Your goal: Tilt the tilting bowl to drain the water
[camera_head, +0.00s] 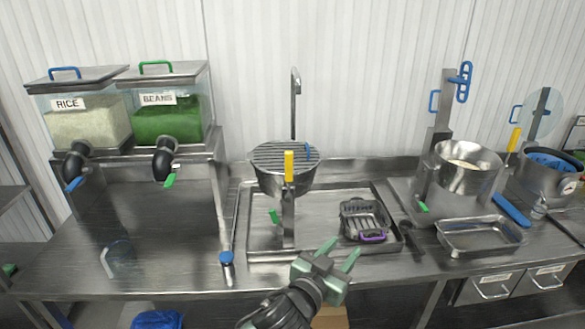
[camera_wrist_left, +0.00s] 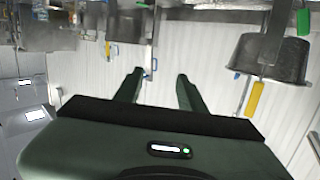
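The metal tilting bowl (camera_head: 286,180) stands upright on a post over the sink, under the faucet. A slotted grate (camera_head: 284,156) covers its top, so its contents are hidden. Its yellow handle (camera_head: 289,165) points up at the front, and a green handle (camera_head: 274,216) sits lower on the post. My left gripper (camera_head: 342,251) is open and empty, in front of the sink, to the right of and nearer than the bowl, not touching it. In the left wrist view the gripper (camera_wrist_left: 161,75) has its fingers apart, and the bowl (camera_wrist_left: 268,60) appears upside down at right. My right gripper is not in view.
A black basket (camera_head: 364,220) lies in the sink tray (camera_head: 248,240). A metal pot (camera_head: 467,168) with pale contents and an empty tray (camera_head: 478,235) stand at right. Rice (camera_head: 85,120) and beans (camera_head: 168,115) dispensers stand at left. The front left counter is mostly clear.

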